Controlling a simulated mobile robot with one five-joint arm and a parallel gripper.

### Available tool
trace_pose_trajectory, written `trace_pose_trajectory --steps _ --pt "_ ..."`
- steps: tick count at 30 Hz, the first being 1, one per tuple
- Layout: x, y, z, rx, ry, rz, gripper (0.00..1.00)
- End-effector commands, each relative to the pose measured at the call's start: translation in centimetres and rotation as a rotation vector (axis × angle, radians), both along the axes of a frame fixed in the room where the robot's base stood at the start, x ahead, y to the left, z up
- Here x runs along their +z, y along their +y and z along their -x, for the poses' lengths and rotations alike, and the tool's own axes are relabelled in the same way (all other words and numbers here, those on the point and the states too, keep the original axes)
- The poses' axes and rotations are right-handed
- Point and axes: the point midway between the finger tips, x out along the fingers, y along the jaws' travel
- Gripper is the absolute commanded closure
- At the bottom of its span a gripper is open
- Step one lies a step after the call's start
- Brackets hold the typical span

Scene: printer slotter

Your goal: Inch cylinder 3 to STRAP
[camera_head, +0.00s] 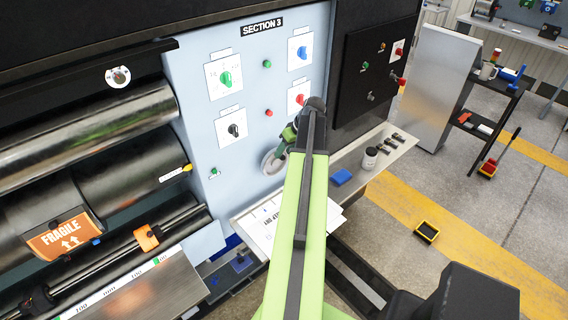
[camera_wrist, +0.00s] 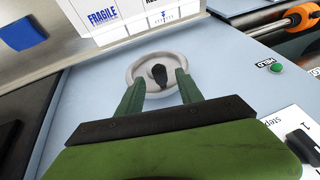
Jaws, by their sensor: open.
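The grey handwheel (camera_head: 267,165) with a black knob is on the pale blue SECTION 3 panel (camera_head: 247,92). In the wrist view the handwheel (camera_wrist: 135,68) is just beyond the fingertips. My gripper (camera_head: 285,147) is open. Its two green fingers (camera_wrist: 157,82) straddle the black knob (camera_wrist: 160,75) in the picture; contact cannot be told. The dark metal cylinder (camera_head: 120,185) at left carries an orange FRAGILE label (camera_head: 62,238). A yellow pointer (camera_head: 187,168) is beside a small strip at the cylinder's right end, too small to read. I see no readable STRAP mark.
Several dials and buttons sit on the panel, including a green button labelled HELD (camera_wrist: 276,67). White cards (camera_head: 260,228) lie below the handwheel.

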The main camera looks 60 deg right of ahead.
Motion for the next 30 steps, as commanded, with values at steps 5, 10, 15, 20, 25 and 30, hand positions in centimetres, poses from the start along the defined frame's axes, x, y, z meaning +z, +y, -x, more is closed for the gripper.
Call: trace_pose_trajectory --steps 5,10,15,20,25,30 --pt "-1.64 0.05 -0.69 -0.001 0.0 0.0 0.57" --pt "-1.56 0.06 -0.75 -0.001 0.0 0.0 0.57" --pt "-1.53 0.05 -0.72 -0.002 0.0 0.0 0.63" --pt "-1.53 0.04 -0.69 -0.002 0.0 0.0 0.84" --pt "-1.54 0.03 -0.67 -0.002 0.0 0.0 1.0" --pt "-1.54 0.02 -0.65 -0.002 0.0 0.0 1.0"
